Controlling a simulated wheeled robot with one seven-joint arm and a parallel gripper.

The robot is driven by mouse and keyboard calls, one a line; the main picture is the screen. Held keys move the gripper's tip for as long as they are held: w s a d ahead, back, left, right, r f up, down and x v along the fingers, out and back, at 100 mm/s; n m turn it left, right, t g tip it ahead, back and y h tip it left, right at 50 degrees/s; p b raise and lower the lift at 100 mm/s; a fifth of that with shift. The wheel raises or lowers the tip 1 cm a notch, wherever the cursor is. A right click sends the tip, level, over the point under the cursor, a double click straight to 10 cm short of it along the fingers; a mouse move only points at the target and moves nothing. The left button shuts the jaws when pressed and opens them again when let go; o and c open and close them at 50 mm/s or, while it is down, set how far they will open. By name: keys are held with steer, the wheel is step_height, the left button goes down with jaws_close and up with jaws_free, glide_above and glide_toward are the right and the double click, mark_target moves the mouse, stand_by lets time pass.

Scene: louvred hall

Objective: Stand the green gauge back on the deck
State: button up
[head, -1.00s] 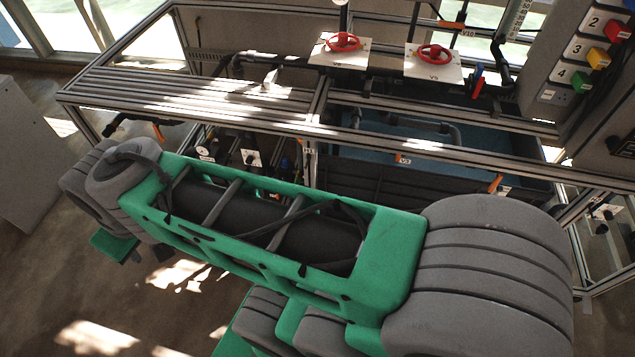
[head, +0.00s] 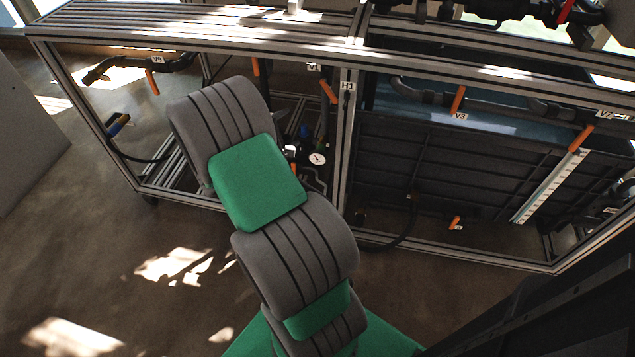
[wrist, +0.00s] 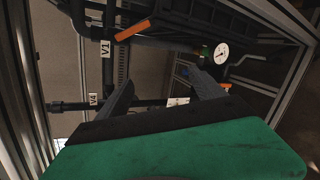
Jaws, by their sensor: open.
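A round white-faced gauge (head: 317,159) shows low inside the metal frame, just right of my arm in the head view. In the wrist view the gauge (wrist: 221,52) sits beyond the right finger, with a small green part by its left side; I cannot tell if this is the green gauge. My gripper (wrist: 160,78) is open with its fingers apart, and no held object shows between them. In the head view my arm hides the gripper. The slatted deck (head: 190,22) is the top of the frame, above the gauge.
Pipes with orange-handled valves (head: 458,100) hang under the frame's top rail. An upright post marked H1 (head: 347,120) stands right of the gauge. A dark tank (head: 430,165) fills the right bay. In the wrist view an orange handle (wrist: 133,30) and pipes are close. Floor at front left is clear.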

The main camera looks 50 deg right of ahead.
steer(key=s+d+f+n+t+h+b, duration=0.15)
steer(key=f+n+b, duration=0.25)
steer(key=f, duration=0.4)
steer(key=s+d+f+n+g+h+b, duration=0.1)
steer(key=s+d+f+n+b, duration=0.2)
steer(key=f, duration=0.5)
steer(key=n+t+b, duration=0.3)
steer(key=n+b, duration=0.1)
steer(key=n, duration=0.4)
glide_toward(317, 160)
steer(key=d, duration=0.1)
steer(key=shift+h, duration=0.35)
steer(key=p+x, duration=0.1)
steer(key=x, duration=0.8)
steer(key=shift+w+d+f, duration=0.1)
steer(key=shift+w, duration=0.15)
steer(key=shift+c, duration=0.6)
jaws_close()
steer(key=v, duration=0.7)
